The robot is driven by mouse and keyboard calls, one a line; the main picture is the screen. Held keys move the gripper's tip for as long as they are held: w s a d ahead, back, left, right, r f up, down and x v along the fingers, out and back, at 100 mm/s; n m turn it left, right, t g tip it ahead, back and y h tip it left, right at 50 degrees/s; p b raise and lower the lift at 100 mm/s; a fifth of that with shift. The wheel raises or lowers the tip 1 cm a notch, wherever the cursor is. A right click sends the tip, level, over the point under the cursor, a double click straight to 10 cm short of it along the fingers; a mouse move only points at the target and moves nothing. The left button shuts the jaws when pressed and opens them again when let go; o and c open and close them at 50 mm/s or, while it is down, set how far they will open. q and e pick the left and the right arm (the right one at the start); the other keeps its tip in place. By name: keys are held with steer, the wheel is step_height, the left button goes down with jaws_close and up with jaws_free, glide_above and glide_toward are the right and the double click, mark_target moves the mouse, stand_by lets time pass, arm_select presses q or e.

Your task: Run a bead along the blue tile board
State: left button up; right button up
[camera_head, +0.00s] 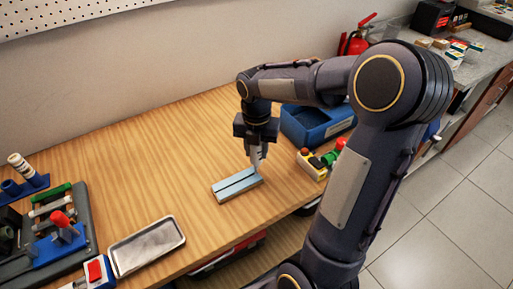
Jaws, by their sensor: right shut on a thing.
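The blue tile board (236,185) lies on the wooden bench, a pale blue block with a dark lengthwise groove. My right gripper (257,146) points down over the board's far right end. It is shut on a slim white tube-like tool (256,158), whose lower tip is at or just above the board's right end. I cannot tell if the tip touches. Much of the tool's upper part is hidden in the gripper. I cannot make out a bead in the groove. My left gripper is not in view.
A metal tray (147,245) lies front left, near a dark rack (62,240). The bench's left middle is clear.

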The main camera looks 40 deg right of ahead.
steer(key=shift+a, duration=0.95)
steer(key=shift+o, duration=1.3)
steer(key=shift+c, duration=1.3)
steer(key=shift+w+a, duration=0.2)
steer(key=shift+a, duration=0.65)
steer(key=shift+a, duration=0.1)
steer(key=shift+o, duration=0.5)
steer(key=shift+c, duration=0.5)
